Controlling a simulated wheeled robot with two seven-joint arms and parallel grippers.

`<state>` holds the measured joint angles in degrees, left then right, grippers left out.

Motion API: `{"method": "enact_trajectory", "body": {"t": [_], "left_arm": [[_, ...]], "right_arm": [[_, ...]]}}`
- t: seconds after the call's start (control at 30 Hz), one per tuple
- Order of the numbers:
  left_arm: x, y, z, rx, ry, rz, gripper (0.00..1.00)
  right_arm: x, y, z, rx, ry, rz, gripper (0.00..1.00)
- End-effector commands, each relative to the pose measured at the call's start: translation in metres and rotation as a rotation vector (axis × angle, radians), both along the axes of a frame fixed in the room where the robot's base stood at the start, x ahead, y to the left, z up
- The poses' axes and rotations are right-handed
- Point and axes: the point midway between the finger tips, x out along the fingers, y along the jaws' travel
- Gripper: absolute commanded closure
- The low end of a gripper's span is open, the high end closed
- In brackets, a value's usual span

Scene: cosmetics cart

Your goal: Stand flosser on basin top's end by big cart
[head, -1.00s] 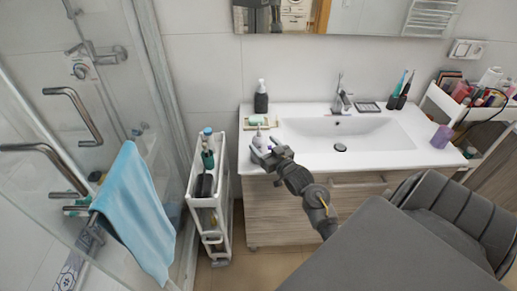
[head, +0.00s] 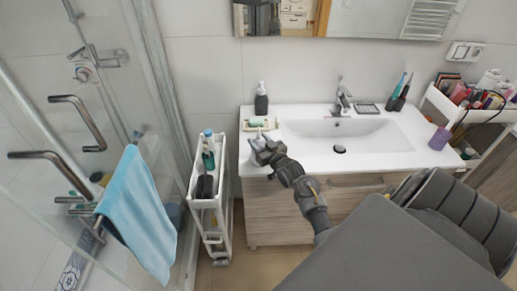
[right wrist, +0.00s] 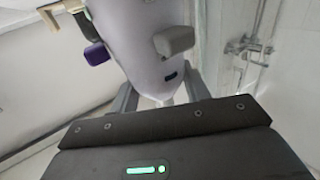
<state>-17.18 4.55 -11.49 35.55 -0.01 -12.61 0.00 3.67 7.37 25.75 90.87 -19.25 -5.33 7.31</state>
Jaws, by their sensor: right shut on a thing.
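The flosser shows large in the right wrist view as a pale lilac-white body (right wrist: 145,35) with a purple button and a grey knob. My right gripper (right wrist: 161,93) is shut on it. In the head view my right gripper (head: 262,152) is at the left front end of the white basin top (head: 305,162), and the flosser is small and partly hidden there. I cannot tell whether the flosser touches the top. The big cart (head: 478,118), loaded with cosmetics, stands at the opposite, right end. My left gripper is not in view.
A purple cup (head: 439,139) stands on the right end of the top. Toothbrushes (head: 400,88) stand behind the sink, right of the faucet (head: 342,98). A dark bottle (head: 261,100) and soap tray (head: 257,123) are at the left. A slim cart (head: 208,203) stands left of the basin.

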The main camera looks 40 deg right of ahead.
Motion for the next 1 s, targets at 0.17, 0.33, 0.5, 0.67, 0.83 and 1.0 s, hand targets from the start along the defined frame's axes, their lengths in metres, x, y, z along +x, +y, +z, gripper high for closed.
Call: {"method": "enact_trajectory", "body": {"t": [0.17,0.33,0.5,0.67,0.83,1.0], "left_arm": [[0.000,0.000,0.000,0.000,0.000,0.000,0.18],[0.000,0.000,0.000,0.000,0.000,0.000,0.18],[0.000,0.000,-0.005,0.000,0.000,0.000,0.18],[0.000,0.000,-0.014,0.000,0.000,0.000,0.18],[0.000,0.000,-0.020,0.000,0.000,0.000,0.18],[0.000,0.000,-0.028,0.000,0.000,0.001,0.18]], "right_arm": [[0.000,0.000,0.000,0.000,-0.001,0.001,1.00],[0.000,0.000,0.000,0.000,-0.001,0.001,1.00],[0.000,0.000,0.006,-0.001,-0.003,0.001,1.00],[0.000,0.000,0.019,-0.003,-0.005,0.001,1.00],[-0.009,0.006,0.042,-0.002,-0.004,0.002,1.00],[-0.029,0.021,0.070,-0.004,-0.005,0.002,1.00]]}}
